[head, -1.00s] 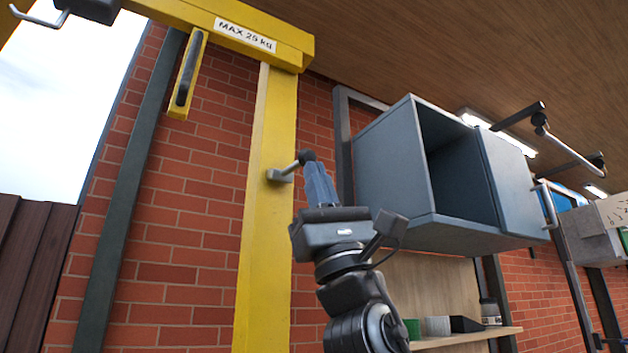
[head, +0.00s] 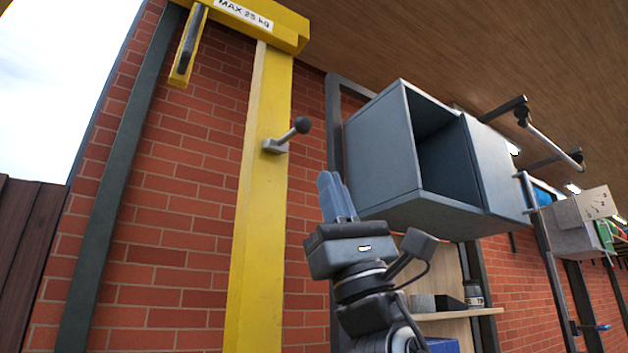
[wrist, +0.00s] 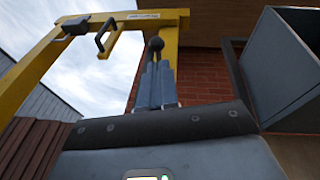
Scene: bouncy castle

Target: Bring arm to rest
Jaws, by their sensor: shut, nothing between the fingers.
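My gripper (head: 335,196) stands upright in the head view, its blue fingers together with nothing between them. It is below and to the right of a dark ball-ended lever (head: 290,135) on the yellow post (head: 263,210), with a visible gap between them in the picture. In the wrist view my gripper (wrist: 157,85) points up, and the lever's dark ball (wrist: 156,44) shows just above the fingertips. I cannot tell the depth between them there.
A grey open-fronted cabinet (head: 385,155) hangs close to the right of my gripper. A wooden shelf (head: 450,314) with small items is below it. A brick wall (head: 190,215) lies behind, and a yellow beam (head: 285,25) crosses the upper left.

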